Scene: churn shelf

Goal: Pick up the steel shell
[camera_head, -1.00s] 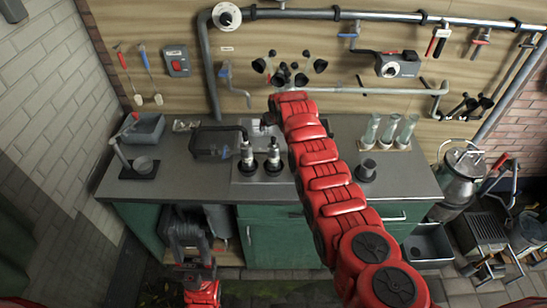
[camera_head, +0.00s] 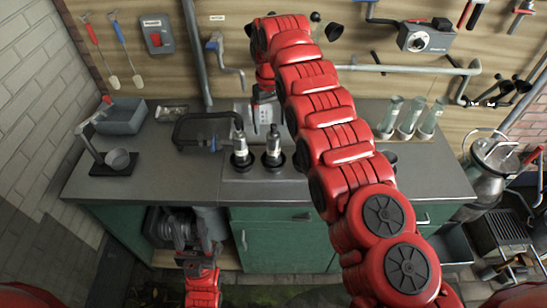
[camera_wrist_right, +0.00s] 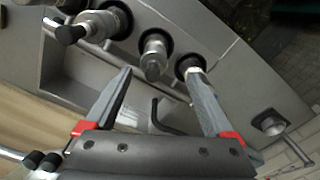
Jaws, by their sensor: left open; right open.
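Two upright steel shells, a left one (camera_head: 240,150) and a right one (camera_head: 273,150), stand in round black bases on the counter's steel plate in the head view. I cannot tell which one is meant. My right gripper (camera_head: 258,98) is open and empty behind the shells; in its wrist view its fingertips (camera_wrist_right: 160,75) point toward the middle and right pieces. My left gripper (camera_head: 190,242) is open, low before the cabinet.
A black curved loop (camera_head: 185,118) lies left of the shells. A grey basin (camera_head: 121,118) and a stand with a cup (camera_head: 118,158) are further left. Glass tubes (camera_head: 410,116) stand at the right. My right arm hides part of the counter (camera_head: 175,180).

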